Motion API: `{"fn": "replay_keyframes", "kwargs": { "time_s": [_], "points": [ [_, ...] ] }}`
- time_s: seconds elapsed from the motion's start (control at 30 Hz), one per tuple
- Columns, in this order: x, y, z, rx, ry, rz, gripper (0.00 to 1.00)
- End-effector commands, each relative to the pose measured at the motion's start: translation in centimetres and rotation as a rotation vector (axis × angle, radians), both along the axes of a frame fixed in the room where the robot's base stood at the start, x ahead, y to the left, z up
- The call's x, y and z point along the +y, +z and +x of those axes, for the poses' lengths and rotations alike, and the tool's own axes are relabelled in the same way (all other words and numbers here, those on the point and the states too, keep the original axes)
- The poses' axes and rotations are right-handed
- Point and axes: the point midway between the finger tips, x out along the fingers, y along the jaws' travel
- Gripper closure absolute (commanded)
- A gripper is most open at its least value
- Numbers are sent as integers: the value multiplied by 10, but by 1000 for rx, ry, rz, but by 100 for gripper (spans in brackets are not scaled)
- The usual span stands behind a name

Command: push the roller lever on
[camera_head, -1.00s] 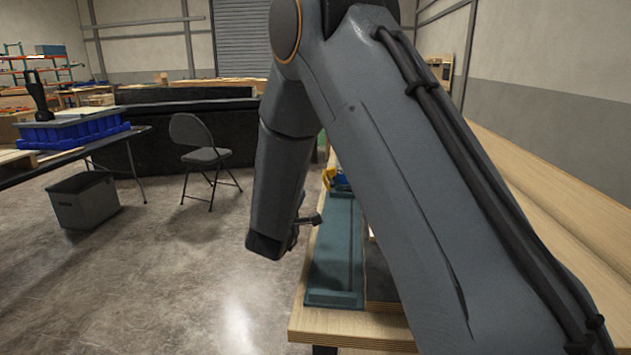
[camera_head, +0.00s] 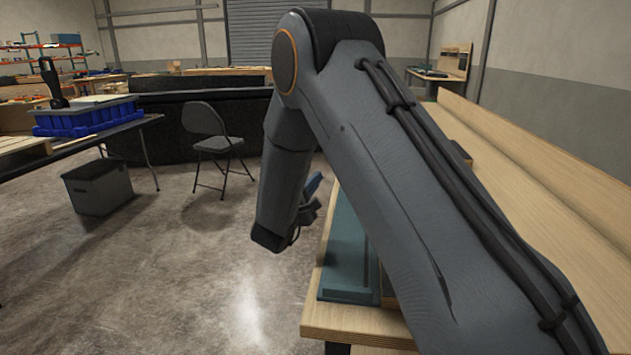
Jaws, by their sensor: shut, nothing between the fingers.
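My gripper (camera_head: 311,190) shows only in small part, as a dark bracket with a slim blue piece at its end, just right of my wrist. It is shut and I see nothing held in it. It is beside the left edge of the wooden bench (camera_head: 352,326); its height above the bench cannot be told. I cannot make out the roller lever or the console in this view. My large grey arm covers the middle of the bench.
A long teal tray or panel (camera_head: 343,270) lies along the bench's left side. The bench has a raised wooden back on the right. A folding chair (camera_head: 212,148), a grey bin (camera_head: 98,187) and a table with blue bins (camera_head: 85,118) stand left. The floor between is clear.

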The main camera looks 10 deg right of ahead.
Motion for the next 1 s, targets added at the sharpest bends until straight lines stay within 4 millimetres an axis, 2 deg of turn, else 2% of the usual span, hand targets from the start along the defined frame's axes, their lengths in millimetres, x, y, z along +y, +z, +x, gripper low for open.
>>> {"fn": "replay_keyframes", "kwargs": {
  "time_s": [0.3,0.6,1.0],
  "points": [
    [-34,7,54,-1,-3,1,100],
    [-64,20,43,0,-1,0,100],
    [-68,21,42,-1,0,1,100]
  ]
}}
